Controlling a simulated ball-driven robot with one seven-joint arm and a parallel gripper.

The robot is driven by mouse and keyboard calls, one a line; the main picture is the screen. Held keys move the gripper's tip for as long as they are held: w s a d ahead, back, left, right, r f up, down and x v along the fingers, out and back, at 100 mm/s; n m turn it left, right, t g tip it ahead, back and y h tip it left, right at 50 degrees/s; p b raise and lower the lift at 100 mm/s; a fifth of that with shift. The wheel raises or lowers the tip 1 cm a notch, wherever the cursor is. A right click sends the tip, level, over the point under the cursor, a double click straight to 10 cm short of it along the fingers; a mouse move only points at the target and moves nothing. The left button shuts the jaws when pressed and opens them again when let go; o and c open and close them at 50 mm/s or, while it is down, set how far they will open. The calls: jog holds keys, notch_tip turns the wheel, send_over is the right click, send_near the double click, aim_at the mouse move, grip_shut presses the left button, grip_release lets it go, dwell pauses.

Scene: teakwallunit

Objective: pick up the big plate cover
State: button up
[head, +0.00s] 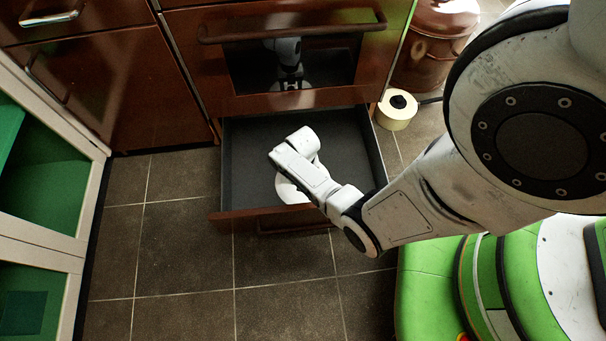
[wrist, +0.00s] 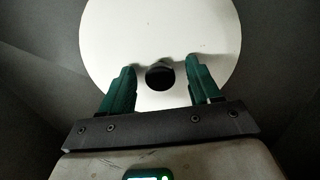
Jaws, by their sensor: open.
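The big plate cover (wrist: 160,28) is a round white disc with a dark knob or hole (wrist: 159,77) at its middle. In the head view a white edge of the cover (head: 288,192) shows inside the open drawer, mostly hidden under my arm. My gripper (wrist: 157,66) is open over the cover, with one green finger on each side of the dark centre. I cannot tell whether the fingers touch the cover. In the head view the fingers are hidden behind my wrist.
The drawer (head: 240,150) is pulled out below an oven (head: 290,62) and has dark walls close around the cover. A white-and-black round item (head: 397,110) stands on the floor at the right. A green-lined cabinet (head: 45,190) is at the left. Tiled floor (head: 180,250) is clear in front.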

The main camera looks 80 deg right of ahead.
jog(key=shift+r, duration=0.1)
jog(key=shift+c, duration=0.2)
grip_shut()
